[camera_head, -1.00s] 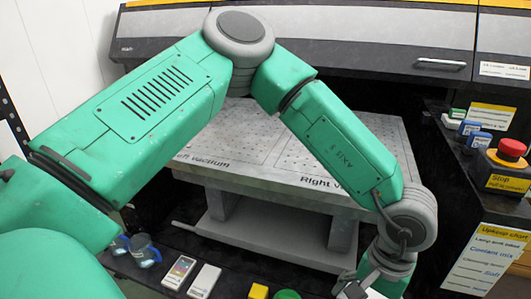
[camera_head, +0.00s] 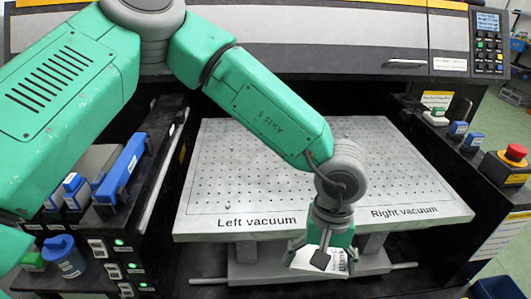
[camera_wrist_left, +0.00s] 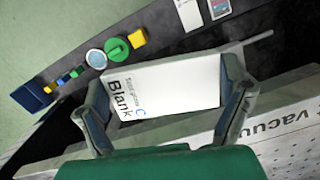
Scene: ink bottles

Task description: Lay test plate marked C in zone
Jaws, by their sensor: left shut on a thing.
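A white test plate (camera_wrist_left: 160,95) printed "Blank" with a blue C is held between the fingers of my left gripper (camera_wrist_left: 165,100) in the left wrist view. In the head view my left gripper (camera_head: 322,257) points down at the front edge of the perforated vacuum table (camera_head: 235,165), with the tilted plate (camera_head: 304,261) in it. The plate is in front of the table edge, apart from the top surface. The table front reads "Left vacuum" and "Right vacuum". My left forearm hides part of the table's middle. My right gripper is not in view.
A red stop button (camera_head: 516,152) and small bottles (camera_head: 458,130) stand on the right ledge. Blue bottles (camera_head: 67,258) and a blue bar (camera_head: 120,165) are at the left. The wrist view shows a green round lid (camera_wrist_left: 116,48) and yellow block (camera_wrist_left: 137,37). The tabletop looks bare.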

